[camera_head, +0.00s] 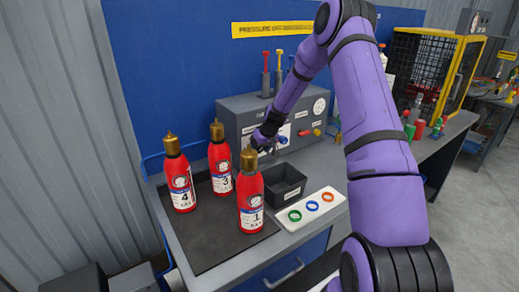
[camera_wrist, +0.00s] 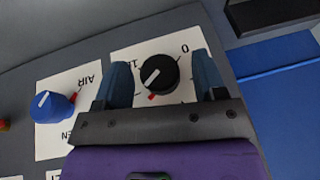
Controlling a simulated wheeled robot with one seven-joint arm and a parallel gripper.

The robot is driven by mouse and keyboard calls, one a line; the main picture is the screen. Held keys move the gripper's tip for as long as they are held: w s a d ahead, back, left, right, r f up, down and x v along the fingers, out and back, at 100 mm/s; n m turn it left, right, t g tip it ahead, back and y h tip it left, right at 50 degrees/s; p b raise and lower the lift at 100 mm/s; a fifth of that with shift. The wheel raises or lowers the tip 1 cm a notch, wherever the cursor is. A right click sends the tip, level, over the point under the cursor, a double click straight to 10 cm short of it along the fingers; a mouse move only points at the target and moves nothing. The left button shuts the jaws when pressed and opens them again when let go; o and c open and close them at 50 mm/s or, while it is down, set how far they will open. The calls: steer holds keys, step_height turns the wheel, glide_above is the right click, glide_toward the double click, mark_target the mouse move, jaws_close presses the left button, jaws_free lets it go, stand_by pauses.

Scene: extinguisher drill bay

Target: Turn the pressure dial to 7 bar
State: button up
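The pressure dial (camera_wrist: 160,75) is a black round knob on a white printed plate, seen from close by in the wrist view. A pale pointer line on its face points to the lower left in that picture. A "0" shows at its upper right, a partly hidden number starting with 1 at its upper left, and a red mark just below it. My gripper (camera_head: 264,139) is at the grey panel box in the head view, hiding the dial there. In the wrist view its two blue fingers stand open on either side of the dial, with gaps visible.
A blue knob (camera_wrist: 52,107) labelled AIR is beside the dial on the grey panel box (camera_head: 240,112). Red extinguishers (camera_head: 250,205) stand on a dark mat. A black bin (camera_head: 285,184) and a white tray (camera_head: 330,210) of coloured rings are in front of the panel.

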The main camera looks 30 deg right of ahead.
steer(key=shift+r, duration=0.1)
steer(key=v, duration=1)
steer(key=shift+s+r, duration=0.2)
steer(key=shift+r, duration=0.1)
steer(key=shift+d, duration=0.1)
